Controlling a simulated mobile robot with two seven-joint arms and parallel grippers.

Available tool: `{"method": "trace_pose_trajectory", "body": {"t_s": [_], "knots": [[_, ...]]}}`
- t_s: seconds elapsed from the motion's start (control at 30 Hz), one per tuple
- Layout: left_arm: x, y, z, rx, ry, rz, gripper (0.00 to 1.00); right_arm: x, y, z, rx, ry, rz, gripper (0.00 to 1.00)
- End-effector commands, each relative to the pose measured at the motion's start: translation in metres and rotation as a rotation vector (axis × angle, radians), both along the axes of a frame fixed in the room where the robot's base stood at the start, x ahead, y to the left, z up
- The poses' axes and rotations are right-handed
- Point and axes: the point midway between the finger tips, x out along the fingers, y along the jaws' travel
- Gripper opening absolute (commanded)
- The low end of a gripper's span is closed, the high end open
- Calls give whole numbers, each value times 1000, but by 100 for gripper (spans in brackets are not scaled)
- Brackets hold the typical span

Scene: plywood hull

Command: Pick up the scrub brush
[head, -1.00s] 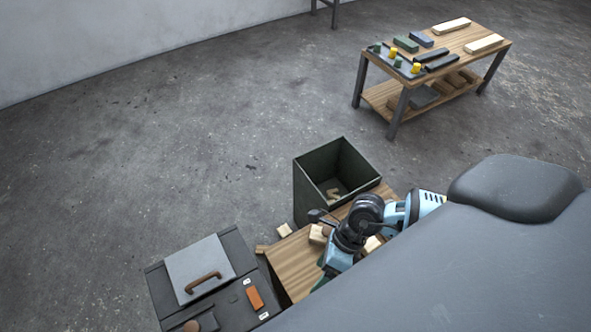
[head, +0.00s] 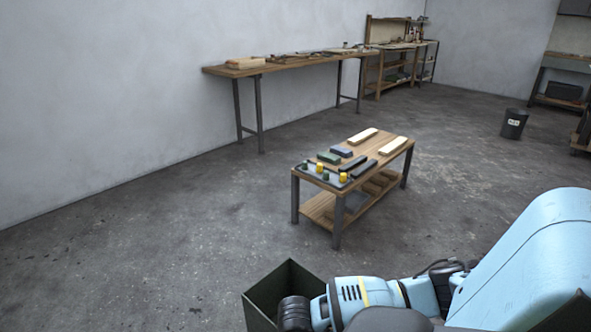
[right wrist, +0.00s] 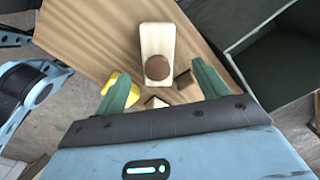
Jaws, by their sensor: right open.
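A pale wooden block with a round brown knob (right wrist: 157,42) lies on the wooden top in the right wrist view. It may be the scrub brush, but no bristles show. My right gripper (right wrist: 163,85) is open, with its green fingers apart on either side of the knob's near end. I cannot tell how far above the block they are. In the head view only my arm shows at the bottom, and its fingers are out of frame. My left gripper is not in view.
Small wood pieces (right wrist: 186,80) and a yellow item (right wrist: 122,82) lie by the fingers. A dark green bin (right wrist: 285,60) stands to the right, also in the head view (head: 268,290). A low table (head: 398,150) with blocks and tools stands beyond, with open floor around it.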

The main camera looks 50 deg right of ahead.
Motion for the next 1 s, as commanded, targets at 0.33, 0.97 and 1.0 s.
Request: {"method": "trace_pose_trajectory", "body": {"t_s": [0.33, 0.97, 1.0], "knots": [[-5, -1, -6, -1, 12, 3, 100, -3, 2, -43, 1, 3, -1, 73], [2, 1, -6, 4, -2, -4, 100, -3, 2, -51, 1, 0, 0, 39], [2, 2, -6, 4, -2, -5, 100, -3, 2, -51, 1, 0, 0, 33]]}}
